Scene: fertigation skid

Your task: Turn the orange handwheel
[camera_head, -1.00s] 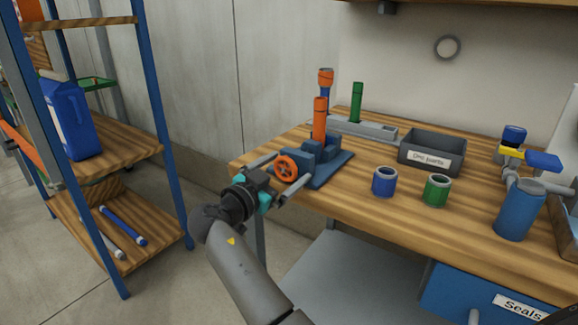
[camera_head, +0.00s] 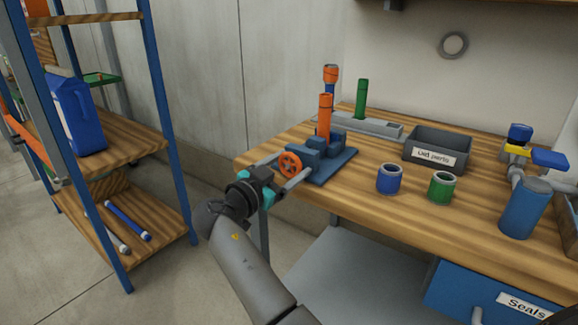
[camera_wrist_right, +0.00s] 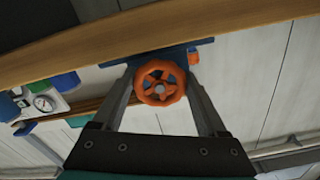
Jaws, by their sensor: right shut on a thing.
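The orange handwheel (camera_head: 290,164) faces me on the front of a blue fixture (camera_head: 335,165) near the left front edge of the workbench. My right gripper (camera_head: 292,163) reaches it from the front, with one grey finger on each side of the wheel. In the right wrist view the spoked wheel (camera_wrist_right: 159,83) sits between the two finger ends, and the gripper is shut on its rim. The exact contact spots are hard to make out. My left gripper is not in view.
An orange upright cylinder (camera_head: 325,118) stands on the fixture. Blue (camera_head: 389,179) and green (camera_head: 441,187) cups, a grey parts bin (camera_head: 437,147) and a blue pipe with a valve (camera_head: 522,207) stand to the right. A blue-post shelf (camera_head: 170,120) stands left, with open floor between.

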